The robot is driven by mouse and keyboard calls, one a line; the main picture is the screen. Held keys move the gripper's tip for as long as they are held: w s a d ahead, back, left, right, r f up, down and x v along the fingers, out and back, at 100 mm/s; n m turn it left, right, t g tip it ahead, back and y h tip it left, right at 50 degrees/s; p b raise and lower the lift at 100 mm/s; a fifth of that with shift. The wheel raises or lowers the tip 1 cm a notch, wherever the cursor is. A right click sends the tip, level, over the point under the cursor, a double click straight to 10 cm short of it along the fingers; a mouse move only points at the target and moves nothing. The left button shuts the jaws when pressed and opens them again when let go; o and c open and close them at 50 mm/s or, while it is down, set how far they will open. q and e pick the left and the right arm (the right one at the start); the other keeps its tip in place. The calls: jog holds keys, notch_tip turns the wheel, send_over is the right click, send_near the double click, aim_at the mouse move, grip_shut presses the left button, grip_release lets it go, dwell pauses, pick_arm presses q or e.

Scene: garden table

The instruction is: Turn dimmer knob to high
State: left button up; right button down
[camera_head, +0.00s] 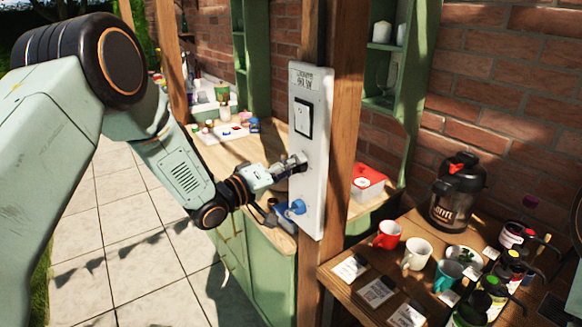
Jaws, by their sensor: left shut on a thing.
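A white wall panel (318,120) is fixed upright to a wooden post. My left gripper (291,167) reaches in from the left and is shut at the panel's middle, between the switch and the blue knob. It is closed on a small knob there, which I take for the dimmer knob; the fingers hide most of it, so its setting cannot be read. My right gripper is out of view.
A wooden-topped green counter (225,153) with small bottles is behind my left arm. At right, a wooden table (345,287) holds a coffee jug (458,195), several mugs, cards and bottles. A red-lidded box (368,182) sits behind the post.

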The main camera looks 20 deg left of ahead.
pick_arm(q)
jog(key=m+h+b, duration=0.1)
jog(key=m+b, duration=0.2)
jog(key=m, duration=0.3)
jog(key=m+h+b, duration=0.1)
jog(key=m+b, duration=0.3)
jog(key=m, duration=0.2)
jog(key=m+b, duration=0.4)
jog(key=m, duration=0.3)
jog(key=shift+h, duration=0.4)
jog(key=shift+m, duration=0.4)
jog(key=o, duration=1.2)
jog(key=shift+f, duration=0.1)
jog(key=shift+s, duration=0.15)
